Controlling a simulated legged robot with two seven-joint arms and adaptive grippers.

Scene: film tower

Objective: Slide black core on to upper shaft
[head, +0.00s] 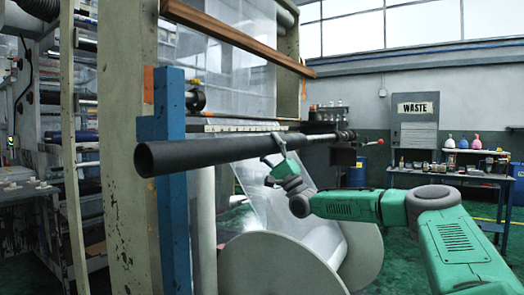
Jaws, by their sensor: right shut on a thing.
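The black core (215,153) is a long dark tube, held nearly level. Its open hollow end faces me at the left. My right gripper (275,150) is shut on the core near its far right part, with the green hand below it. The upper shaft (342,136) shows as a metal bar in line with the core's right end, with a red tip further right. I cannot tell whether the core's far end is around the shaft or only in front of it. My left gripper is not in view.
A blue post (174,200) and a beige machine column (127,150) stand behind the core's left part. A wooden bar (235,38) crosses above. A cluttered workbench (460,175) stands at the back right.

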